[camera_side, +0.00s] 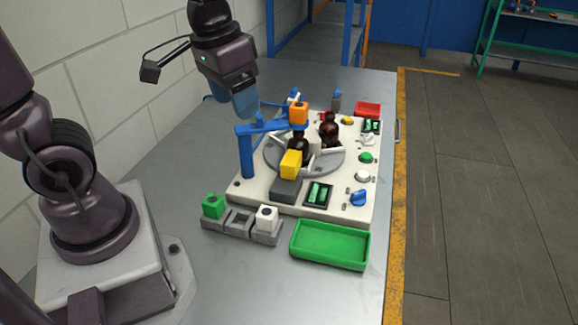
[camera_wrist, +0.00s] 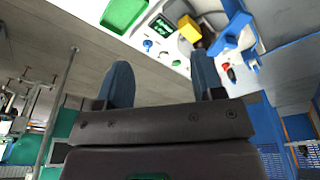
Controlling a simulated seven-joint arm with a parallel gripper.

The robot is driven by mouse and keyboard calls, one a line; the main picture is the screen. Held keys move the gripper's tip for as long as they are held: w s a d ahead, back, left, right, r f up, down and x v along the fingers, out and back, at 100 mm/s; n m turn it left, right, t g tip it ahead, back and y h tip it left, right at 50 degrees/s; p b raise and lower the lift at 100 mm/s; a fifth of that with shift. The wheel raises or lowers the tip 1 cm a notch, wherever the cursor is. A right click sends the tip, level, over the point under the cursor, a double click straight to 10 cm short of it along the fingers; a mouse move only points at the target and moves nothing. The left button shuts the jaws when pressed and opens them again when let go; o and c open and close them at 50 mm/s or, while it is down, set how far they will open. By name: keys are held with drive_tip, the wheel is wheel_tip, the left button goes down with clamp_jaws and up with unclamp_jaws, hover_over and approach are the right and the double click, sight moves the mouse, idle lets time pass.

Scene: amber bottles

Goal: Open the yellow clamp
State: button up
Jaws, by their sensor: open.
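The yellow clamp (camera_side: 291,164) stands at the front edge of the round grey turntable (camera_side: 335,165) on the white board, against a dark amber bottle (camera_side: 299,143). The clamp's grey base (camera_side: 286,190) is below it. The yellow clamp also shows at the top of the wrist view (camera_wrist: 189,28). My gripper (camera_side: 243,110) is above the back left of the board, behind the blue arm and apart from the clamp. In the wrist view its two blue fingers (camera_wrist: 162,84) are wide apart with nothing between them.
A blue post with an arm (camera_side: 246,152) rises at the board's left, an orange block (camera_side: 299,112) at its end. A second amber bottle (camera_side: 330,133) stands behind. A green tray (camera_side: 330,246) and a grey holder (camera_side: 239,224) with green and white blocks lie in front. A red tray (camera_side: 368,109) is at the back.

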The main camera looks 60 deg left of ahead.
drive_tip(key=w+a+f+n+g, duration=0.3)
drive_tip(key=w+a+f+n, duration=0.25)
drive_tip(key=w+f, duration=0.45)
drive_tip(key=n, duration=0.2)
approach(284, 187)
drive_tip(key=shift+t, duration=0.4)
drive_tip(key=f, duration=0.2)
drive_tip(key=w+a+f, duration=0.1)
drive_tip(key=f, duration=0.1)
drive_tip(key=a+f, duration=0.1)
drive_tip(key=f, duration=0.2)
drive_tip(key=shift+w+a+f, duration=0.1)
drive_tip(key=shift+w+a, duration=0.15)
drive_tip(key=shift+w, duration=0.15)
clamp_jaws()
drive_tip(key=shift+s+d, duration=1.25)
drive_tip(key=shift+d, duration=0.05)
unclamp_jaws()
